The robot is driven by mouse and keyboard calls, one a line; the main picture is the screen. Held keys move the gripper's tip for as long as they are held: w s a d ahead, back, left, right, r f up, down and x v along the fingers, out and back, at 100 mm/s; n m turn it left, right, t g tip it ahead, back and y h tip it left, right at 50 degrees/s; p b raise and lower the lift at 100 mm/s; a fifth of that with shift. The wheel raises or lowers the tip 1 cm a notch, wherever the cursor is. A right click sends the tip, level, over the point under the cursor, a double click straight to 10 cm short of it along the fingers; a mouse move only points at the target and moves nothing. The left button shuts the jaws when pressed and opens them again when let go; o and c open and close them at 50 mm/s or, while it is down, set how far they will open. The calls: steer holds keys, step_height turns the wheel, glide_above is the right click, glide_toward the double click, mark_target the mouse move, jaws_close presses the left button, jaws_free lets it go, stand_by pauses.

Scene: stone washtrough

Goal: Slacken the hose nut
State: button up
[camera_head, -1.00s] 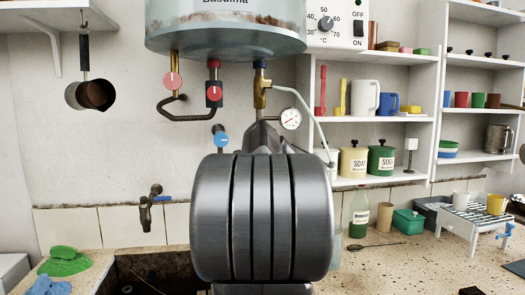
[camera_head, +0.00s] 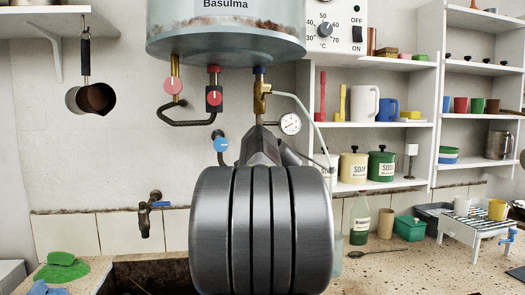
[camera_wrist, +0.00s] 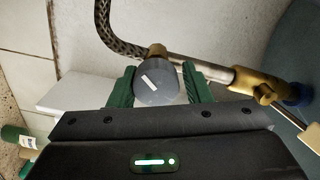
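In the wrist view, a round grey nut (camera_wrist: 157,84) with a white mark on its face sits where a braided hose (camera_wrist: 124,42) meets a metal pipe (camera_wrist: 205,68) at a brass fitting (camera_wrist: 157,51). My gripper (camera_wrist: 160,88) has its two green fingers on either side of the nut. They look apart, with a small gap at the right finger; whether the left one touches is unclear. In the head view, my arm hides the nut and the fingers. The brass valve (camera_head: 261,97) under the heater tank shows above my arm.
Close around are a pressure gauge (camera_head: 290,124), a red knob (camera_head: 214,97), a pink knob (camera_head: 172,87) and a blue knob (camera_head: 221,145). The heater tank (camera_head: 225,45) hangs above. Shelves (camera_head: 375,186) with jars and jugs stand at right. A tap (camera_head: 145,215) is at lower left.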

steer(key=shift+o, duration=1.2)
steer(key=shift+d+r, duration=0.1)
steer(key=shift+s, duration=0.1)
steer(key=s+d+b, duration=0.1)
steer(key=s+d, duration=0.1)
steer(key=s, duration=1.1)
steer(key=shift+s+d+b, duration=0.2)
steer(key=shift+d+b, duration=0.1)
steer(key=shift+b, duration=0.1)
steer(key=w+a, duration=0.1)
steer(key=w, duration=0.3)
steer(key=w+a+p, duration=0.1)
steer(key=w, duration=0.8)
steer(key=shift+w+a+f+p, duration=0.25)
steer(key=shift+w+a+p, duration=0.1)
steer(key=shift+a+p, duration=0.05)
steer(key=shift+s, duration=0.15)
